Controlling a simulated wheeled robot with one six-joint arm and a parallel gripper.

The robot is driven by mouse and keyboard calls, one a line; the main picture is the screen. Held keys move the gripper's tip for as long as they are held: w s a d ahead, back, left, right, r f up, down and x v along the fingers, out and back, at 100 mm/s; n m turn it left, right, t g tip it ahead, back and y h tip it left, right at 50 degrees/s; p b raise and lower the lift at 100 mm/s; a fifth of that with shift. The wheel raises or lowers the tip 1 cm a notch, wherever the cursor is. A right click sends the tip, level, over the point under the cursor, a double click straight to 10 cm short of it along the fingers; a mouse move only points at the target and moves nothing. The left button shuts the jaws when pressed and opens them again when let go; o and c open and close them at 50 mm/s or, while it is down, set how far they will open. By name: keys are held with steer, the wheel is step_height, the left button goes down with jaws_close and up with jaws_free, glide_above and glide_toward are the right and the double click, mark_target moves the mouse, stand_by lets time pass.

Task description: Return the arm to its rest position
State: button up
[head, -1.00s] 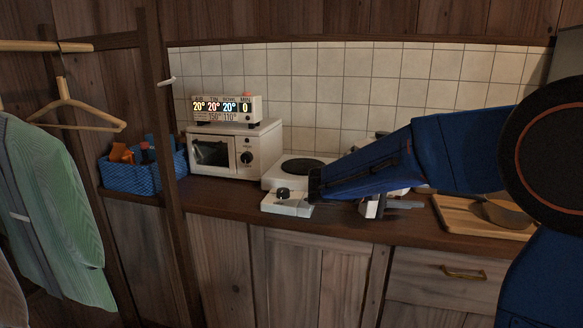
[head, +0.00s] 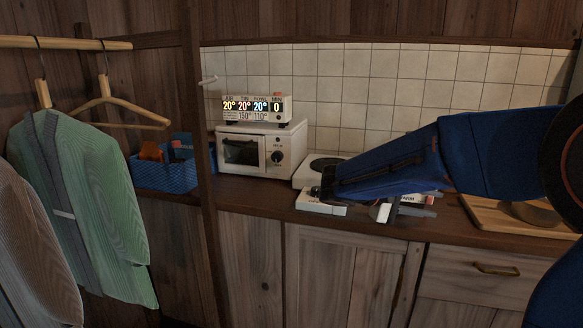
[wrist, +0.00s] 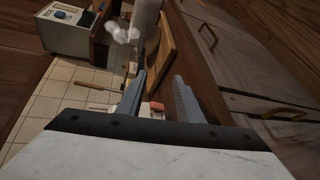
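My blue arm (head: 390,163) reaches in from the right in the head view, bent over the counter. My gripper (head: 430,206) is partly hidden below the forearm, with its grey fingers pointing right. In the wrist view my gripper (wrist: 161,78) has its two fingers apart, with nothing held between them. A small white and red item (wrist: 156,107) shows beyond the gap, apart from the fingers as far as I can tell.
The counter holds a white toaster oven (head: 262,149) with a lit display (head: 257,107) on top, a hot plate (head: 313,172), and a wooden tray (head: 487,211). A blue basket (head: 165,176) and a hanging green robe (head: 95,205) are at left.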

steer(key=s+d+f+m+g+y, duration=0.15)
steer(key=s+f+y, duration=0.25)
steer(key=s, duration=0.4)
steer(key=s+d+f+t+y, duration=0.1)
steer(key=s+d+f+y, duration=0.2)
steer(key=s, duration=0.5)
steer(key=s+a+f+m+t+y, duration=0.1)
steer(key=s+a+f+t+y, duration=0.1)
steer(key=s+a+f+y, duration=0.1)
steer(key=s+a+f+t+y, duration=0.1)
steer(key=s+a+f+y, duration=0.2)
steer(key=s+a+y, duration=0.2)
steer(key=shift+s+a+f+m+t, duration=0.35)
steer(key=shift+s+a, duration=0.95)
steer(key=shift+s, duration=0.5)
